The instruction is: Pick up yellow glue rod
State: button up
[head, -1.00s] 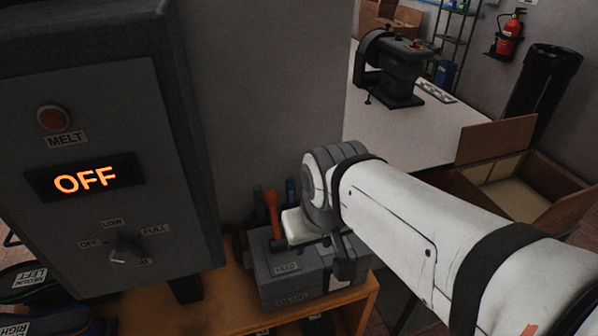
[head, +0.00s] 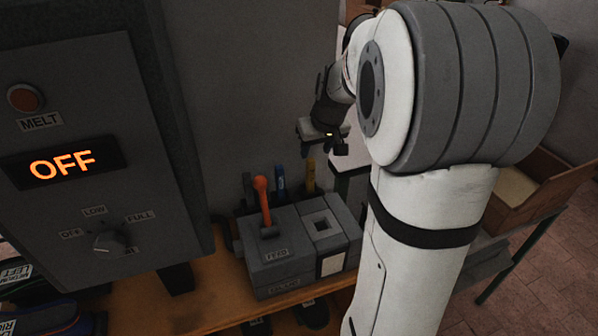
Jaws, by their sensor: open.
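The yellow glue rod (head: 311,175) stands upright at the back right of the grey feed box, to the right of a blue rod (head: 280,178). Its lower part is hidden behind the box. My gripper (head: 334,146) hangs above and slightly to the right of the yellow rod in the picture, apart from it as far as I can see. Its jaws are small and dark here; they are open, with nothing seen between them.
The grey feed box (head: 281,262) with an orange-handled lever (head: 262,200) and a square hole sits on a wooden bench (head: 205,300). A grey machine panel (head: 75,205) reading OFF stands left. An open cardboard box (head: 540,185) is at right.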

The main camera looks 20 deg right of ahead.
aim_at(311, 160)
jog(key=p+x, duration=0.1)
jog(key=x, duration=0.5)
jog(key=shift+w+a+f+p, duration=0.1)
jog(key=shift+w+f+p, duration=0.2)
jog(key=shift+p, duration=0.1)
jog(key=shift+c, duration=0.2)
grip_shut()
